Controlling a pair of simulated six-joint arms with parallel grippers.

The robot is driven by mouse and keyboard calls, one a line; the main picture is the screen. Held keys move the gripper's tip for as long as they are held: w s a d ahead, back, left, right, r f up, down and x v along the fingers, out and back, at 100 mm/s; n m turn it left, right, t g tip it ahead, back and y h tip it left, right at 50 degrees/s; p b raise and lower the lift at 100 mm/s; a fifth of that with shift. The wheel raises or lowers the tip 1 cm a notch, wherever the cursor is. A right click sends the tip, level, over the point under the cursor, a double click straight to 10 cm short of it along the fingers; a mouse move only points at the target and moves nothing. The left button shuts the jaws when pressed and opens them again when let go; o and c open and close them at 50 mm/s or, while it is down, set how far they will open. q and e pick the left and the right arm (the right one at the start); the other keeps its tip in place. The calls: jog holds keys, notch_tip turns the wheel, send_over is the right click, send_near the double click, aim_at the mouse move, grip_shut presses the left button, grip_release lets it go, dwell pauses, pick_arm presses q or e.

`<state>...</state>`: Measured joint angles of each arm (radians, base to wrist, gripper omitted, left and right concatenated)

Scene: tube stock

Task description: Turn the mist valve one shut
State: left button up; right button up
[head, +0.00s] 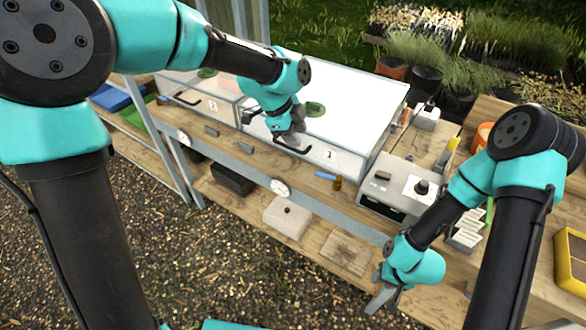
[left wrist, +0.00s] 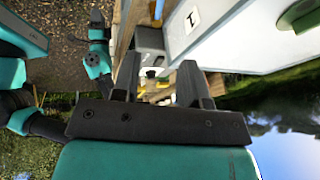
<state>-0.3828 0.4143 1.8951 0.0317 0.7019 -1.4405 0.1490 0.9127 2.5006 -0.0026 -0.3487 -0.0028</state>
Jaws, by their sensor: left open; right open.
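My left gripper (head: 292,142) is open at the front edge of the clear-lidded case labelled 1 (head: 345,115), close to its black handle (head: 291,150). In the left wrist view its two fingers (left wrist: 157,82) stand apart with nothing held between them, and the label 1 (left wrist: 192,19) shows above them. I cannot tell for certain which part is mist valve one. A black knob on a white plate (head: 421,187) sits on the grey box right of case 1. A round white dial (head: 281,187) is on the bench rail below case 1. My right gripper (head: 380,297) is open and empty, low at the right.
Case 2 (head: 213,106) stands left of case 1. A blue pen-like item (head: 325,176) and a small brown bottle (head: 337,183) lie near the bench front. A pale block (head: 288,216) is on the lower shelf. A yellow tray (head: 571,262) is far right.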

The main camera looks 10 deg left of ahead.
aim_at(320, 174)
pick_arm(q)
jog(key=shift+d, duration=0.1)
dwell(0.3)
jog(key=x, duration=1.7)
jog(key=shift+f, duration=0.15)
grip_shut()
